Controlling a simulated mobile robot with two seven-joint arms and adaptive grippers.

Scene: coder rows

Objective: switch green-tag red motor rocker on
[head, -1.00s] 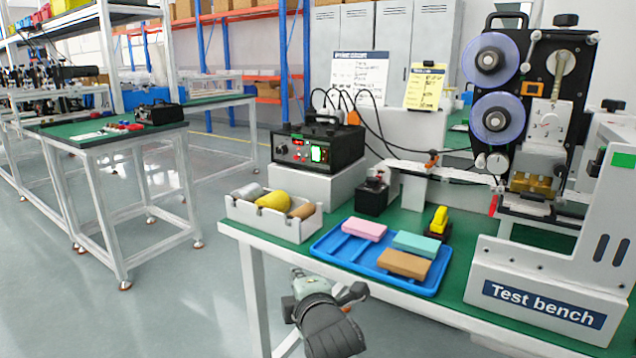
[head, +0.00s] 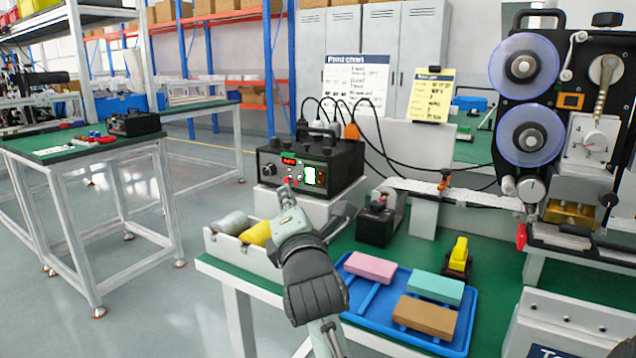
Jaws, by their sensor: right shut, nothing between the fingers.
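The black control box (head: 318,160) stands on a white block at the back left of the bench. My right gripper (head: 286,196) is shut and empty, pointing up toward the box front, below and left of the green rocker; I see no clear contact. The green tag on the white frame is out of view now. My left gripper is not in view.
A white bin (head: 240,262) with rolls lies left of my right gripper. A blue tray (head: 375,308) with several coloured blocks, a black block device (head: 378,222) and a yellow-topped item (head: 458,258) stand to the right. The reel machine (head: 560,120) is at far right. Cables rise behind the box.

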